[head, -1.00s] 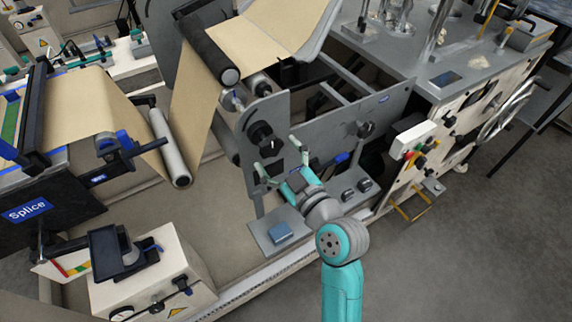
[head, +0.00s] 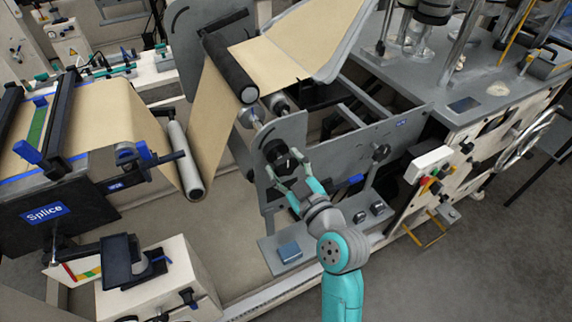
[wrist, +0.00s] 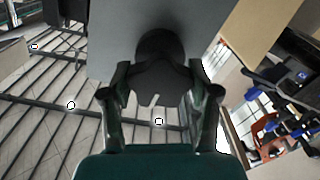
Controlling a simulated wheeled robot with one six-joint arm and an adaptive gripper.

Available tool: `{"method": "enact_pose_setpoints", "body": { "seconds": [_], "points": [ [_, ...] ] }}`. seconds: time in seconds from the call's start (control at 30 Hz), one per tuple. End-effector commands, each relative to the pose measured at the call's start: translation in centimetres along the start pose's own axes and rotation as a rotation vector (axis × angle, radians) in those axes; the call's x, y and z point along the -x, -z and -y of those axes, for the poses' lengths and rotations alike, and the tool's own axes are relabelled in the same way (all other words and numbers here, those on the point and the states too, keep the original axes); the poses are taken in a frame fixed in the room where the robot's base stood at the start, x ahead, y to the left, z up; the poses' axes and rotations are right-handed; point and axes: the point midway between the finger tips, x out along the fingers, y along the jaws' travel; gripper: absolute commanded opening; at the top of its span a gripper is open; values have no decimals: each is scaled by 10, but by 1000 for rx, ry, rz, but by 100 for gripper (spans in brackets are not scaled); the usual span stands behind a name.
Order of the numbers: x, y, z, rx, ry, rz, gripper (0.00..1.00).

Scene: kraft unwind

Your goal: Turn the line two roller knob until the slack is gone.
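A black knob (head: 276,151) sits on the grey upright side plate (head: 291,128) of the roller stand. My gripper (head: 288,168) is at the plate with its fingers spread around a dark knob. In the wrist view, the dark lobed knob (wrist: 160,75) lies between the two fingers (wrist: 160,95), one on each side. I see no clear sign that the fingers press on it. The brown kraft web (head: 213,115) runs down from the black upper roller (head: 231,68) to the pale lower roller (head: 185,160). No line number is readable by the knob.
Another black knob (head: 381,152) is on the grey frame to the right. A blue-topped block (head: 289,251) stands on the low plate below my arm. The splice table (head: 60,190) is at left, a control box (head: 428,164) at right. Open floor lies at the lower right.

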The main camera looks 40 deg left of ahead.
Motion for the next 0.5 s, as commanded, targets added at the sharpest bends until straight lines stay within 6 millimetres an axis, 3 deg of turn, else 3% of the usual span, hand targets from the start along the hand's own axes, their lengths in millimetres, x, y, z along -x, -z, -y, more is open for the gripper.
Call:
{"method": "enact_pose_setpoints", "body": {
  "seconds": [0.13,0.5],
  "points": [
    [0,0,0,-22,0,0,26],
    [0,0,0,-284,0,0,25]
  ]
}}
